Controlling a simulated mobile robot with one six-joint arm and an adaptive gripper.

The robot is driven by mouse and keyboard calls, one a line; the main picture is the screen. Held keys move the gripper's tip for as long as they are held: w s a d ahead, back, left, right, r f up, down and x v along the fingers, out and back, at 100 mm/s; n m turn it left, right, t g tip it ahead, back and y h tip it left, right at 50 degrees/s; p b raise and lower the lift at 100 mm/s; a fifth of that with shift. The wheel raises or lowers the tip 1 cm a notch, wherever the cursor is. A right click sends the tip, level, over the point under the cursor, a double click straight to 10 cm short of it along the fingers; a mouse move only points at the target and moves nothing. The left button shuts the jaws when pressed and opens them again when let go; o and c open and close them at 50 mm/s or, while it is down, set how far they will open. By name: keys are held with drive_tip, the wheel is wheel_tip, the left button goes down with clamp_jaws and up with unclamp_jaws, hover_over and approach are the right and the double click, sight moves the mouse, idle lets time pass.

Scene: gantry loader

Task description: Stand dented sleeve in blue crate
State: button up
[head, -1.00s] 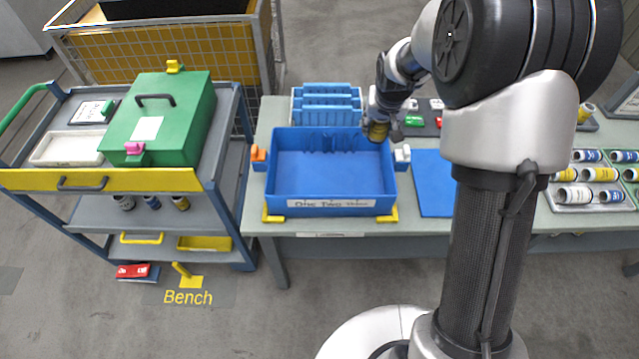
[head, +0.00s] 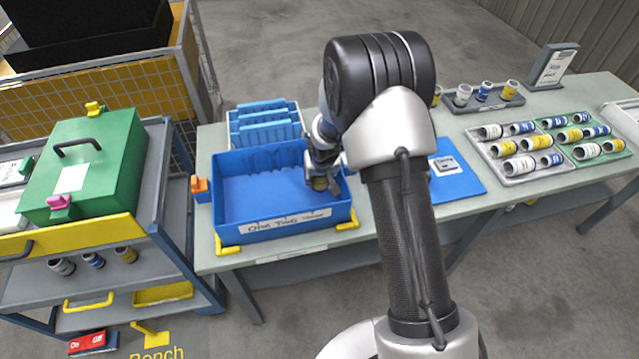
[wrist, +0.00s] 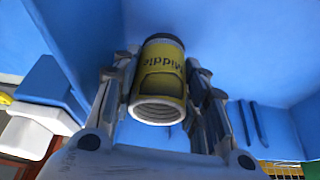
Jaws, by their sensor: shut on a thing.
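The blue crate (head: 255,190) sits on the bench with a lettered white strip on its front wall. My gripper (head: 320,178) is at the crate's right side, low within its walls in the head view. It is shut on a yellow sleeve (head: 320,185). In the wrist view the sleeve (wrist: 160,62) lies between both fingers, reads "Middle", and has a sunken patch on its side. Its pale open end faces the camera, and its far end is dark. I cannot tell whether the sleeve touches the crate floor.
Blue slotted racks (head: 265,125) stand behind the crate. A blue mat (head: 458,185) lies to its right. Trays of sleeves (head: 515,165) sit further right. An orange block (head: 200,188) is at the crate's left. A green box (head: 95,160) stands on the cart. The crate's left part is clear.

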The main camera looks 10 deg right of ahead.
drive_tip(key=shift+f+b, duration=0.4)
drive_tip(key=shift+f, duration=0.85)
drive_tip(key=shift+f, duration=0.2)
drive_tip(key=o, duration=1.1)
drive_tip(key=shift+c, duration=0.2)
